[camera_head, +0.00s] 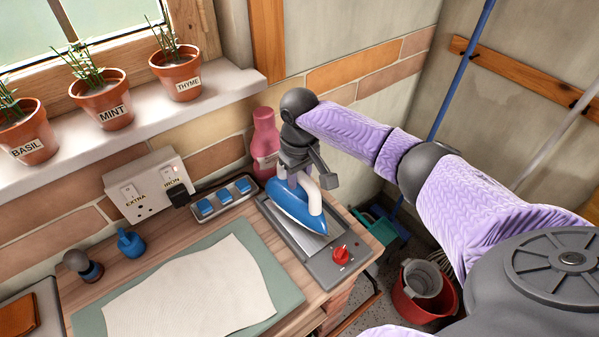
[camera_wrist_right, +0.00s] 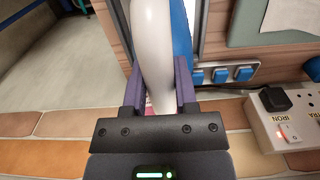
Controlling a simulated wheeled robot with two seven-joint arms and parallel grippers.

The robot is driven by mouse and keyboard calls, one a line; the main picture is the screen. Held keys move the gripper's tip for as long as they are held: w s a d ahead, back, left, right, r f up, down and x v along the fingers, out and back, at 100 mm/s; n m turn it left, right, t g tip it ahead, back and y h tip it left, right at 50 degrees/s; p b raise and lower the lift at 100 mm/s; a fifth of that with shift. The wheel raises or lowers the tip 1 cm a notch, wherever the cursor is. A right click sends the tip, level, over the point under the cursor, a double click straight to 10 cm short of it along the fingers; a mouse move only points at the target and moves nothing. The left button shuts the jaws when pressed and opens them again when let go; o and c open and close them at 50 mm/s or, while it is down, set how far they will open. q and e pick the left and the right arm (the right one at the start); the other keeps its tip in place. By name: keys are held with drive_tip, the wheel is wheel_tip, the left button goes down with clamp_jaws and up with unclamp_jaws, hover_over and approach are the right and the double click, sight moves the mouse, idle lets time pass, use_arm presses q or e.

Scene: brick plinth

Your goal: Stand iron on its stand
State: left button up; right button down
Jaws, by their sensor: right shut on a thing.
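The blue iron (camera_head: 297,206) with its white handle (camera_head: 313,194) is over the grey metal stand (camera_head: 322,262), which has a red knob (camera_head: 341,254) at its near end. The iron's nose points toward the knob. I cannot tell whether its sole touches the plate. My right gripper (camera_head: 303,174) is shut on the handle from above. In the right wrist view the white handle (camera_wrist_right: 151,45) runs between the purple fingers (camera_wrist_right: 158,88), with part of the blue body beside it. My left gripper is not in view.
A cloth (camera_head: 185,295) lies on a green mat (camera_head: 262,262) left of the stand. A tray of blue blocks (camera_head: 224,198), a pink bottle (camera_head: 264,140) and a socket box (camera_head: 150,187) stand behind. A red bucket (camera_head: 415,300) is on the floor at right.

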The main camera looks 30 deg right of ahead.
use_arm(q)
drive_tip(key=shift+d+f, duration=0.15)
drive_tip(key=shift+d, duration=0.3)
use_arm(e)
drive_tip(key=shift+f, duration=0.35)
use_arm(q)
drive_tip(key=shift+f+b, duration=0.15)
drive_tip(key=shift+b, duration=0.15)
use_arm(e)
drive_tip(key=shift+f, duration=0.3)
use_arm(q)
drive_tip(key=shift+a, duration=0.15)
use_arm(e)
drive_tip(key=shift+f, duration=0.25)
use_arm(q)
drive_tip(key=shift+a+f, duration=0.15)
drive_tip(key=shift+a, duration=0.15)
use_arm(e)
drive_tip(key=shift+f, duration=0.1)
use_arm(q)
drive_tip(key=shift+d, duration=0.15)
use_arm(e)
drive_tip(key=shift+f, duration=0.2)
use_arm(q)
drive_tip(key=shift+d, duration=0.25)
use_arm(e)
drive_tip(key=shift+c, duration=1.6)
unclamp_jaws()
